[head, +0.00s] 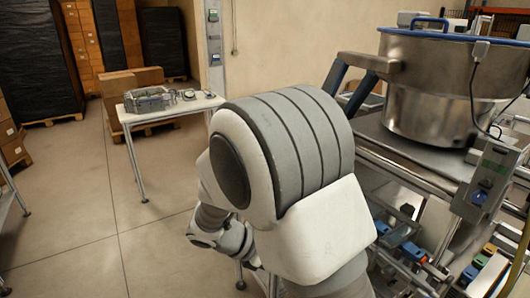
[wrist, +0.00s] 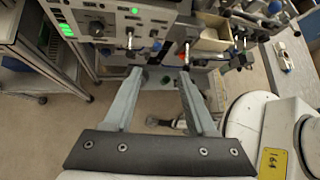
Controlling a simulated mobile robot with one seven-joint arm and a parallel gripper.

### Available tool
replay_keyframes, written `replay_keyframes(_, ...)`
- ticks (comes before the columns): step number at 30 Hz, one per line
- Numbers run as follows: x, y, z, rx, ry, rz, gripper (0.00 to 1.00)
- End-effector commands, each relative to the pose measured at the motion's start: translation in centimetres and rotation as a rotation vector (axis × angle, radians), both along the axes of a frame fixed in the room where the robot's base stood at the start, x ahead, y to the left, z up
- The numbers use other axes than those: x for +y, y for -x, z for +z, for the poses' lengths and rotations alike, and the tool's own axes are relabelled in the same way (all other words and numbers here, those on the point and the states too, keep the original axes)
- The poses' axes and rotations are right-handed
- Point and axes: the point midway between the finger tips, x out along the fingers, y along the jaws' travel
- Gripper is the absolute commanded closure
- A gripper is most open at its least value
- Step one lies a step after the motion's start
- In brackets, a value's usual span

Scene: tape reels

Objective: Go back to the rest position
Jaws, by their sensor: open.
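My gripper (wrist: 160,74) shows in the wrist view with its two grey fingers apart and nothing between them. Beyond the fingertips is a machine front with a control panel (wrist: 80,18), green lights and small knobs. The gripper appears apart from the machine, though the exact gap is hard to judge. In the head view my white and grey arm fills the middle, and the gripper is hidden from that view.
A white table (head: 170,110) with a grey crate (head: 148,100) and small parts stands at the back left. A large steel bowl (head: 425,85) on a machine frame is close on the right. Stacked cartons (head: 128,80) stand behind. The floor at left is clear.

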Motion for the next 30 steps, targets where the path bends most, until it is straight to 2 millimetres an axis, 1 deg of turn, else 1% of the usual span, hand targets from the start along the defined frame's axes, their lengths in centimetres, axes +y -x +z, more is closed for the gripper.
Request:
replay_keyframes(5, -2.0, 1.6, 3.0, -0.129, -0.147, -0.201, 0.44)
replay_keyframes(9, -3.6, 3.6, 5.6, -0.266, -0.295, -0.419, 0.44)
replay_keyframes(15, -5.4, 6.6, 8.9, -0.458, -0.495, -0.728, 0.44)
replay_keyframes(21, -6.4, 9.6, 11.7, -0.647, -0.689, -1.034, 0.44)
replay_keyframes(30, -6.9, 13.8, 15.2, -0.912, -0.977, -1.474, 0.44)
